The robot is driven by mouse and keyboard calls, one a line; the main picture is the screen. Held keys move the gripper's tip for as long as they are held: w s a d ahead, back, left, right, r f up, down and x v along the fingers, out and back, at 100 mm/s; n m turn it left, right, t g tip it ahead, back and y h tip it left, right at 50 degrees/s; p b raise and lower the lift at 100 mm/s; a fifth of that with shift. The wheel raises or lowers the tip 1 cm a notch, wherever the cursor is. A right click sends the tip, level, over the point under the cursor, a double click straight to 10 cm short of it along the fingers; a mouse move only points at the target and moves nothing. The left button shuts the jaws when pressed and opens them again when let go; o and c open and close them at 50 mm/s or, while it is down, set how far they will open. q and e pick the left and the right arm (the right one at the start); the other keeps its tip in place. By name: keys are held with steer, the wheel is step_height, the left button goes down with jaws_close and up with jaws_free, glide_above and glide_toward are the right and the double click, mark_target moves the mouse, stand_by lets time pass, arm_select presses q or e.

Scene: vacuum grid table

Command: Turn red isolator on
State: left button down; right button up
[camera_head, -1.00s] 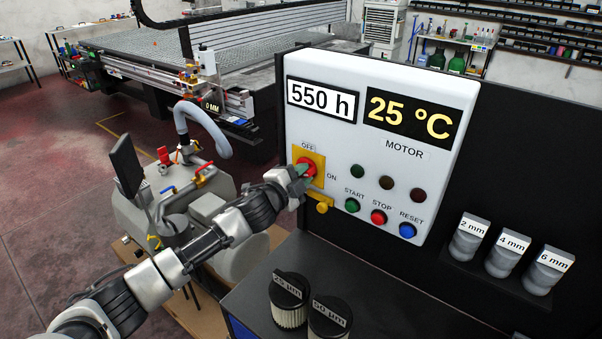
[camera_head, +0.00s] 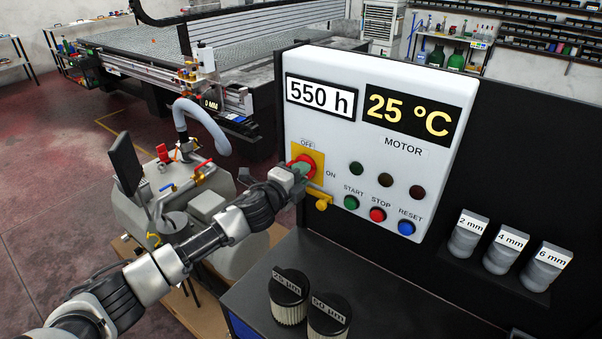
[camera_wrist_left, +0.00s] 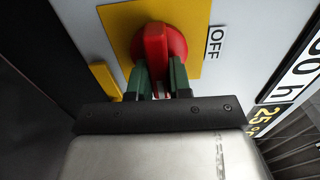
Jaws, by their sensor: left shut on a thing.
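The red isolator (camera_head: 306,163) is a round red knob with a raised handle on a yellow plate (camera_head: 317,178), at the left side of the white control panel. My left gripper (camera_head: 300,170) is at the knob. In the left wrist view, the green fingers (camera_wrist_left: 158,80) stand on both sides of the red handle (camera_wrist_left: 155,43), and the gripper is shut on it. The handle's exact angle is partly hidden by the fingers. My right gripper is not in view.
Start (camera_head: 351,202), stop (camera_head: 377,214) and reset (camera_head: 406,227) buttons sit to the lower right. A yellow part (camera_head: 320,199) juts out below the isolator. Two filters (camera_head: 288,310) stand on the dark bench below. A pump unit (camera_head: 185,215) is behind my left arm.

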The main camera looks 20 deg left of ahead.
arm_select(q)
steer(key=c, duration=1)
jaws_free()
steer(key=shift+c, duration=0.2)
steer(key=b+v, duration=0.3)
steer(key=v, duration=0.7)
steer(key=shift+s, duration=0.4)
steer(key=shift+a, duration=0.1)
